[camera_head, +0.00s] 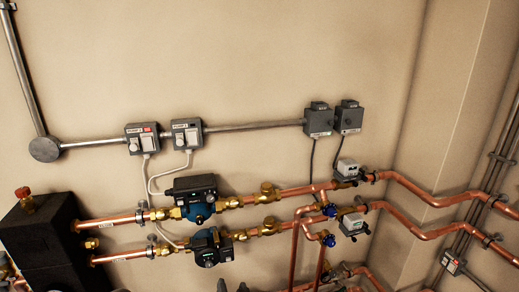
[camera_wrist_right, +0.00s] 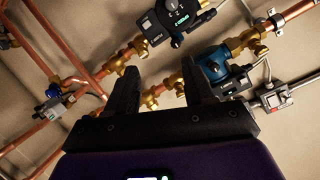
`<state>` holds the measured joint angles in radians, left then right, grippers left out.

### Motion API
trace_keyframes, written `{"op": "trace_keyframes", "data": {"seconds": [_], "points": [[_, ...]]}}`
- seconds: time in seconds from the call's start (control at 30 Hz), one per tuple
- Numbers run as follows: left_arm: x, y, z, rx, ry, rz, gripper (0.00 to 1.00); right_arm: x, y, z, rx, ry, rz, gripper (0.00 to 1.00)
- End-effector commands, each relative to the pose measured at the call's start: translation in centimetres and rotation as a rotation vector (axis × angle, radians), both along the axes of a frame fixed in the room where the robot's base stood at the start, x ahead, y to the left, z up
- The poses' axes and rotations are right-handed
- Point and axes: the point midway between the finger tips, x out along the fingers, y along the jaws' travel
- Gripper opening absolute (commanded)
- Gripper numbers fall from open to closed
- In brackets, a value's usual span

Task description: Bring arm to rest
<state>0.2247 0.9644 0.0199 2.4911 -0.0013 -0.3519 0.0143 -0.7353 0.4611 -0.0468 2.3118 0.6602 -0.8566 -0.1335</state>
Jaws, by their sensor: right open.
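My right gripper (camera_wrist_right: 160,70) shows in the right wrist view with its two black fingers spread apart and nothing between them. Copper pipes and brass fittings show beyond the fingers, and I see no contact with them. In the head view only what look like the dark fingertips of the right gripper (camera_head: 232,287) show at the bottom edge, below the pumps. The rest of my right arm is out of that view. My left gripper is in neither view.
Two copper pipe runs with an upper pump (camera_head: 193,197) and a lower pump (camera_head: 211,247) cross the wall. A black box (camera_head: 40,240) stands at the left. Switch boxes (camera_head: 141,139) and grey control boxes (camera_head: 319,120) are above. The upper wall is mostly bare.

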Motion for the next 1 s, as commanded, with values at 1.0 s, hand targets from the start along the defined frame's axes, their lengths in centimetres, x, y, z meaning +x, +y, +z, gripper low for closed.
{"op": "trace_keyframes", "data": {"seconds": [1.0], "points": [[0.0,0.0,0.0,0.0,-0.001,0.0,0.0,-19.8,-16.5,-35.2,0.001,1.16,0.155,0.53]]}}
